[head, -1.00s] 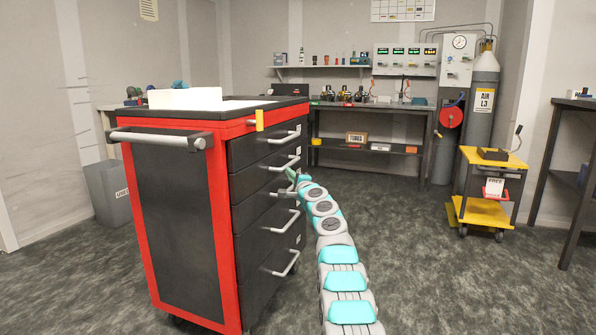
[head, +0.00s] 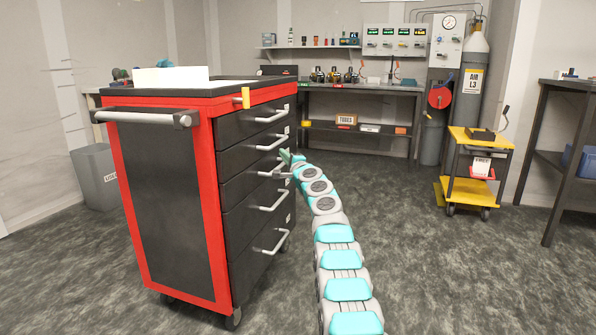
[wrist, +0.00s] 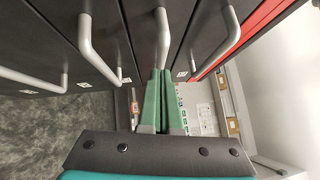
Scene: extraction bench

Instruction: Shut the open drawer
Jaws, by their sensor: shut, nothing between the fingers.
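The red and black drawer cabinet (head: 215,190) stands at left in the head view, with several black drawers and grey bar handles on its right side. No drawer clearly stands out from the others, and the fronts look about flush. My gripper (head: 287,158) is at the drawer fronts, near the handle of a middle drawer. In the wrist view my gripper's green fingers (wrist: 160,74) are together and empty. Their tips overlap the lower end of a grey handle (wrist: 162,38). I cannot tell whether they touch it or the drawer front.
A yellow trolley (head: 468,170) stands at the right, before a gas cylinder (head: 473,75). A workbench (head: 360,88) runs along the back wall. A grey bin (head: 95,178) is left of the cabinet.

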